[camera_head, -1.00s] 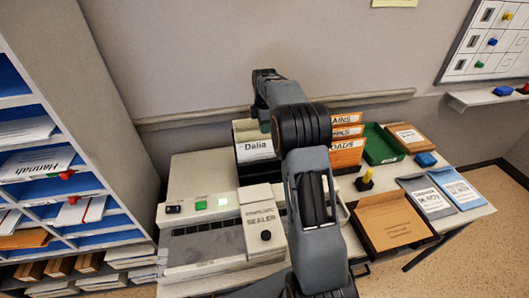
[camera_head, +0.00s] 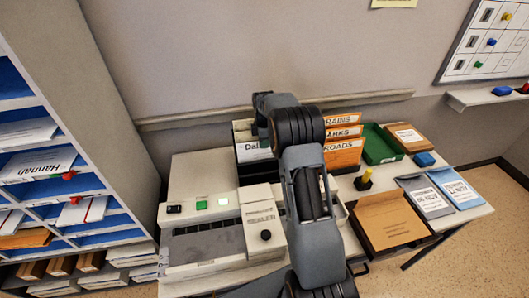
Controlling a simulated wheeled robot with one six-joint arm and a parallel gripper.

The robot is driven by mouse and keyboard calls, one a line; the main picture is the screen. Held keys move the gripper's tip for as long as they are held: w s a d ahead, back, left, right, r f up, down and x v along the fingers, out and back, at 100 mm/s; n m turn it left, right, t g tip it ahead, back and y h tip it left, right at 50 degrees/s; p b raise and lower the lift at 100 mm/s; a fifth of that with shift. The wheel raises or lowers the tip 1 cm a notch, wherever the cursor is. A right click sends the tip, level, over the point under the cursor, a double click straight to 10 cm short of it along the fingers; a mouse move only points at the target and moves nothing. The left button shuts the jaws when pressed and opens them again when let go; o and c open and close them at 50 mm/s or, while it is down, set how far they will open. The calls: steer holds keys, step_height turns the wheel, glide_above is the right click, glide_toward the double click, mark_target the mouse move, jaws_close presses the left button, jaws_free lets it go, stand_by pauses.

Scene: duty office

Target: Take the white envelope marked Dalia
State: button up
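The white envelope marked Dalia (camera_head: 252,152) stands upright in a dark rack at the back of the table, left of the orange folders. Only "Dal" of its name shows, as my arm covers its right part. The end of my arm with my gripper (camera_head: 262,128) is just above and behind the envelope's top edge in the picture. The fingers are mostly hidden by my own arm, so I cannot tell whether they are open or touch the envelope.
Orange folders (camera_head: 343,146) stand right of the envelope. A grey sealer machine (camera_head: 202,252) fills the table's left. A green tray (camera_head: 381,146), an open brown box (camera_head: 390,222) and blue and grey envelopes (camera_head: 459,189) lie right. A pigeonhole shelf (camera_head: 95,120) stands left.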

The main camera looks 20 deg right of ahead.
steer(key=shift+c, duration=0.5)
jaws_close()
steer(key=shift+r, duration=0.25)
